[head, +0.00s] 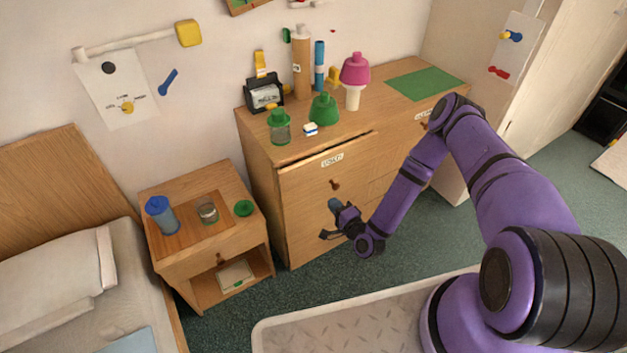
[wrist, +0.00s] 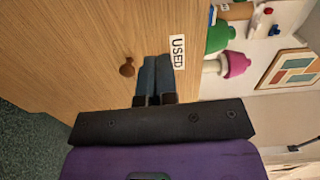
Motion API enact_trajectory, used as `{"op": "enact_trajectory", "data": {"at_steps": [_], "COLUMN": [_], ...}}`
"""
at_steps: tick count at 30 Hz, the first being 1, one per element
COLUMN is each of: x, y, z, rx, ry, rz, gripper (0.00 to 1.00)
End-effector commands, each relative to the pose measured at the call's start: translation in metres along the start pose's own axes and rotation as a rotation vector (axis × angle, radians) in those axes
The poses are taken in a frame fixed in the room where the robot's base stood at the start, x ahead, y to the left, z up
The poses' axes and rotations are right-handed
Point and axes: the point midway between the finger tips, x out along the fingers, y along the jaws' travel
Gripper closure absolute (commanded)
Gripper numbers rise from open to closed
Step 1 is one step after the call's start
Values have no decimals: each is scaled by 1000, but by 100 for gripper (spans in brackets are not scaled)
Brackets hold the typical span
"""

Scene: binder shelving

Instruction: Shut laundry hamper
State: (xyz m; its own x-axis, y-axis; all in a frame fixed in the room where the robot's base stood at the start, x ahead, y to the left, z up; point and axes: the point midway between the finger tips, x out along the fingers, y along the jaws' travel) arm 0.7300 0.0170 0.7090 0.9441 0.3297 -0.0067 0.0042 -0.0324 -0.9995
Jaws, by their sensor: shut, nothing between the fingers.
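The laundry hamper front (head: 305,215) is the left wooden panel of the dresser, with a "USED" label and a round brown knob (head: 335,185). Its top edge seems to stand slightly out from the dresser, but how far is hard to tell. In the wrist view the hamper front (wrist: 85,50) fills much of the picture, with the knob (wrist: 127,68) left of the fingers and the label (wrist: 177,52) to their right. My gripper (head: 334,204) is shut and empty in front of the panel, its blue-grey fingers (wrist: 155,75) together. Whether the fingertips touch the panel is unclear.
The dresser top (head: 385,115) holds several bottles, a green cone-shaped item (head: 323,110) and a pink-topped item (head: 355,70). A nightstand (head: 215,255) and a bed (head: 70,290) stand to the left. Green carpet (head: 320,290) is clear before the dresser.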

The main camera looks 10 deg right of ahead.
Motion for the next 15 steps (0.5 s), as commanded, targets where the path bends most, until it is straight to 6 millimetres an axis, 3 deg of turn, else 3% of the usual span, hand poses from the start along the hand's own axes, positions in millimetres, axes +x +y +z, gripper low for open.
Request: {"op": "enact_trajectory", "data": {"at_steps": [5, 15], "x": [5, 62], "y": [1, 0], "z": [-1, -2], "rx": [36, 32], "ry": [22, 19], "rz": [-9, -10], "gripper": [100, 100]}}
